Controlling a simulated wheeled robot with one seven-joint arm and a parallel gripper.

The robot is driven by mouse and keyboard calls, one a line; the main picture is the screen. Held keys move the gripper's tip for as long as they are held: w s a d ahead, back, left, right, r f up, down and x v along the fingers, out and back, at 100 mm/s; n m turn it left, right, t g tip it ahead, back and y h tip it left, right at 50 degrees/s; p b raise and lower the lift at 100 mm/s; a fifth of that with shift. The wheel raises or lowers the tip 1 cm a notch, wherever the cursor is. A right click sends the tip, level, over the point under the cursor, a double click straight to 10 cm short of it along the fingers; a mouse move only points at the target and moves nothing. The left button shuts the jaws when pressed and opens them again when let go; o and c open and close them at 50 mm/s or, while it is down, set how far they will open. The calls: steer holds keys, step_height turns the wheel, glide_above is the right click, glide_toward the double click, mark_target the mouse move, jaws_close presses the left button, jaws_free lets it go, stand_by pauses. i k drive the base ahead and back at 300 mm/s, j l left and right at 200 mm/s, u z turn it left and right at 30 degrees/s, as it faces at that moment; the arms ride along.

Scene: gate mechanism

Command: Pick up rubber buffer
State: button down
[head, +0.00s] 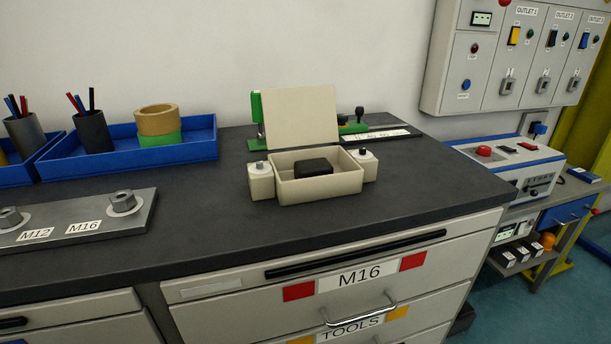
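A black block that looks like the rubber buffer (314,167) lies inside an open cream bin (330,188) on the dark worktop. Its top and front show above the bin's front wall, and its lower part is hidden by that wall. A cream panel (300,117) stands upright behind the bin, in front of a green mechanism (256,108). A small cream block with a knob stands close on each side of the bin, the left one (261,181) and the right one (366,164). My gripper is not in view.
Blue trays (190,153) with pen cups and tape rolls stand at the back left. A metal plate (85,222) with bolts lies at the front left. The worktop (215,220) is clear before the bin. A drawer handle (360,312) sticks out below.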

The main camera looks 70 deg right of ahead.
mark_target(320, 166)
steer(key=u, duration=0.3)
steer(key=k+l+u, duration=0.3)
steer(key=k+u, duration=0.35)
steer(key=k+l+u, duration=0.1)
steer(key=k+u, duration=0.15)
steer(key=k, duration=1.8)
